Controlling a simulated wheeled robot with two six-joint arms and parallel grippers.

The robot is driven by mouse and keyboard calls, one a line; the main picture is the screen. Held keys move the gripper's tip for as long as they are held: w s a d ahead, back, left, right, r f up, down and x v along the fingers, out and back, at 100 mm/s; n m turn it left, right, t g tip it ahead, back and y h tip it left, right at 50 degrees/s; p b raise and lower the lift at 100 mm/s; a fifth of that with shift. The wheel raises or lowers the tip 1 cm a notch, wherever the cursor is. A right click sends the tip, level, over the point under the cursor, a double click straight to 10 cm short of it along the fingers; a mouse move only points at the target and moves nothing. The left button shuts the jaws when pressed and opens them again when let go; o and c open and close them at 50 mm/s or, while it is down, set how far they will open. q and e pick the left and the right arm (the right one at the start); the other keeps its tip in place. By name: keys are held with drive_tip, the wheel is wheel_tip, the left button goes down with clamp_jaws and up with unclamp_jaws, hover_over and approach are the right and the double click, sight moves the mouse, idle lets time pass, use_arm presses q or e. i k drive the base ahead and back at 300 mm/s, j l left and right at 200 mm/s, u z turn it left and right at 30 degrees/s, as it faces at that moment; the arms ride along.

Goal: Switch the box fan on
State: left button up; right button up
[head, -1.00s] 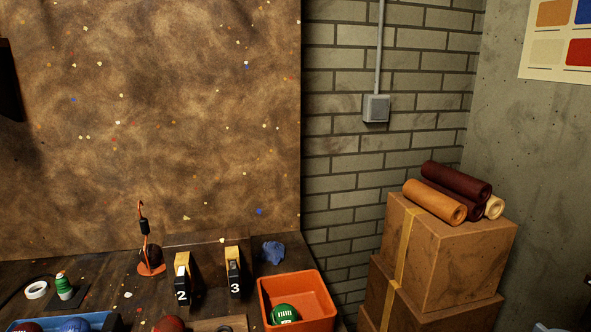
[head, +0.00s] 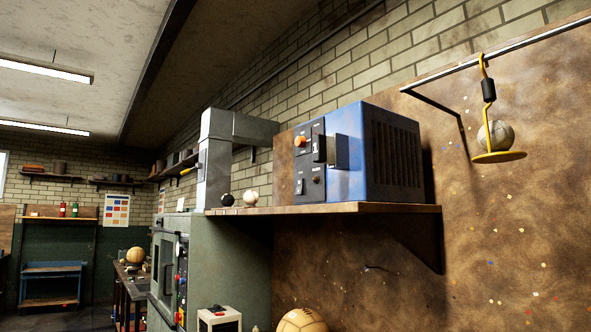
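No thing in view is plainly a box fan. A blue box-shaped machine (head: 390,155) with slotted vents on its right side stands on a wall shelf. Its dark front panel (head: 310,160) has an orange knob and what look like switches; their settings are too small to tell. A small white box with a dark front (head: 219,319) is partly cut off at the bottom edge; I cannot tell what it is. Neither gripper is in view.
The wooden shelf (head: 330,209) juts from the wall, with a black and a pale ball at its left end. A green cabinet (head: 230,262) and grey duct (head: 212,160) stand left of it. A ball hangs in a yellow holder (head: 498,157) at right. Open floor shows far left.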

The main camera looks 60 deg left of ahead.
sight(299, 190)
drive_tip(key=u, duration=1.95)
